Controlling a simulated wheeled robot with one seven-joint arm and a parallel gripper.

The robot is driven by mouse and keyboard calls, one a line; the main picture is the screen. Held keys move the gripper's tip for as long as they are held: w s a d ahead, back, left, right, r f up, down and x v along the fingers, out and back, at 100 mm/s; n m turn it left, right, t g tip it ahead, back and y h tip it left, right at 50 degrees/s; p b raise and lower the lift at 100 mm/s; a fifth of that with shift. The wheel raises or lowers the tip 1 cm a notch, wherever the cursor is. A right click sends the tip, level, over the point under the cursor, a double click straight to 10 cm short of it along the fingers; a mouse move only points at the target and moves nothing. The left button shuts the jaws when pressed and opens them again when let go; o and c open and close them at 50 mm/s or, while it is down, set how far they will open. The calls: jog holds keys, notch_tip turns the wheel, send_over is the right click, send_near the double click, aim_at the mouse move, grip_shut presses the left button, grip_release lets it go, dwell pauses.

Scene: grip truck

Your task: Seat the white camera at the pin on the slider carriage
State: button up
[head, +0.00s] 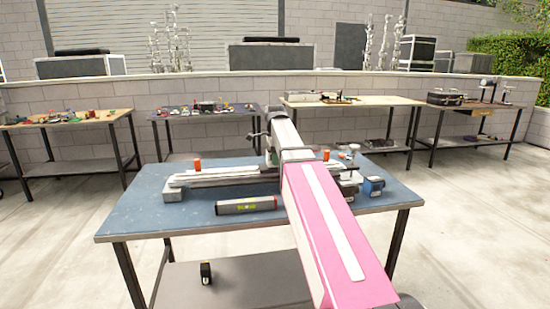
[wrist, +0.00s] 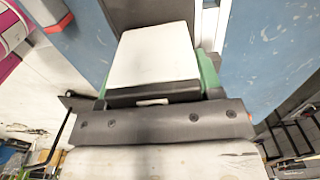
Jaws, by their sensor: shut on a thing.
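In the wrist view, the white camera (wrist: 153,55), a white block with a black edge, fills the space between the green-padded fingers of my gripper (wrist: 158,78). My gripper is shut on it. In the head view, the slider (head: 222,176) lies across the blue work table (head: 135,214), a long pale rail with dark end parts. My arm crosses in front of its middle and hides part of it. My gripper and the camera cannot be made out clearly there. The carriage and its pin are not clear in either view, nor is any contact between camera and pin.
Orange cylinders (head: 197,163) (head: 326,155) stand near the slider. A small black-and-yellow item (head: 206,272) is on the lower shelf. Other tables stand behind.

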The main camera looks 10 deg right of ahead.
jog(key=o, duration=1.2)
notch_tip(320, 180, up, 9)
jog(key=shift+r, duration=0.9)
jog(key=shift+s, duration=0.1)
